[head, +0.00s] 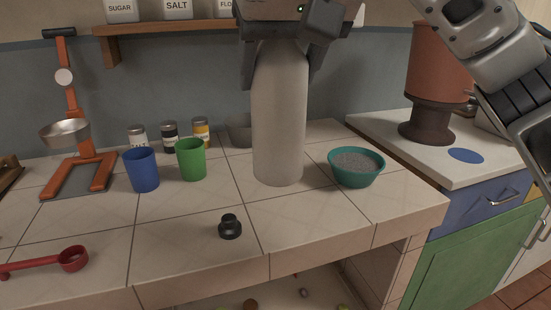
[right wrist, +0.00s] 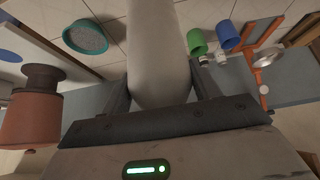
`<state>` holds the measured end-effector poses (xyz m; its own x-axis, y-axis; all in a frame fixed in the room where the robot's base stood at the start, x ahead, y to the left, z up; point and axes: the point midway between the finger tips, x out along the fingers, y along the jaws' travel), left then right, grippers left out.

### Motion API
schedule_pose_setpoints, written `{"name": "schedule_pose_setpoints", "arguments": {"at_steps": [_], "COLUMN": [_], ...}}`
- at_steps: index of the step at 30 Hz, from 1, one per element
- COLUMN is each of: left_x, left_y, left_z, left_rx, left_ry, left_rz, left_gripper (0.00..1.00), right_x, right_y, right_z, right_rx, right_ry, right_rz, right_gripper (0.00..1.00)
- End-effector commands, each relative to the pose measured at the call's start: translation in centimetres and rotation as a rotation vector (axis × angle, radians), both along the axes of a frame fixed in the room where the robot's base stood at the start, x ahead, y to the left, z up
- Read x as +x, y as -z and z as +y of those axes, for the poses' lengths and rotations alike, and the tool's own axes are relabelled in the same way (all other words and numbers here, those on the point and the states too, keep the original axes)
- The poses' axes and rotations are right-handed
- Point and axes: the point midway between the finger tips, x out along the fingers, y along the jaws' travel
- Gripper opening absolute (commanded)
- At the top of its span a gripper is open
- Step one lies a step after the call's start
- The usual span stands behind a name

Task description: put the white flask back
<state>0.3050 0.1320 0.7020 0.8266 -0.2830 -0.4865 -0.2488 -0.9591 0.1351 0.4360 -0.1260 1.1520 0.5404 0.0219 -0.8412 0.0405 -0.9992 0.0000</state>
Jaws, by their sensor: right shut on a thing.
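The white flask (head: 278,125) is upright at the middle of the tiled counter in the head view. Its base is at or very close to the tiles; I cannot tell whether it touches. My right gripper (head: 281,74) comes down from above and is shut around the flask's upper part, hiding its top. In the right wrist view the flask (right wrist: 158,45) runs between the two fingers (right wrist: 160,95). A small black cap-like piece (head: 230,228) lies on the counter in front of the flask. My left gripper is not in view.
A teal bowl of grey grains (head: 357,180) stands close right of the flask. Green (head: 192,160) and blue (head: 140,170) cups, spice jars (head: 169,138) and an orange scale (head: 75,125) stand left. A shelf (head: 170,28) with canisters hangs behind.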

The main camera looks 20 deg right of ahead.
Motion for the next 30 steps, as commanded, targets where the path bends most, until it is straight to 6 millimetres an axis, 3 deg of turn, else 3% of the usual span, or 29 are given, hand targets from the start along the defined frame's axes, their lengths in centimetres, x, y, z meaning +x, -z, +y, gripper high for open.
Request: {"name": "schedule_pose_setpoints", "arguments": {"at_steps": [6, 12, 24, 30], "left_x": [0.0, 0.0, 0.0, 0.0], "left_y": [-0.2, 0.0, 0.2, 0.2], "left_z": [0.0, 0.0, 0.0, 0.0], "left_rx": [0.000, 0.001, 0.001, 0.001], "left_ry": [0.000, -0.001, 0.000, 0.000], "left_rz": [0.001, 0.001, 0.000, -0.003], "left_gripper": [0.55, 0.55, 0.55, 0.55], "right_x": [5.2, 8.5, 11.2, 11.1], "right_y": [2.3, 5.7, 9.3, 11.6], "right_z": [-1.6, -2.5, -3.2, -3.2], "right_rx": [0.003, 0.002, 0.001, 0.002], "right_ry": [0.007, 0.003, 0.002, 0.001], "right_rz": [0.004, 0.002, 0.000, -0.002], "right_gripper": [0.27, 0.27, 0.27, 0.27]}}
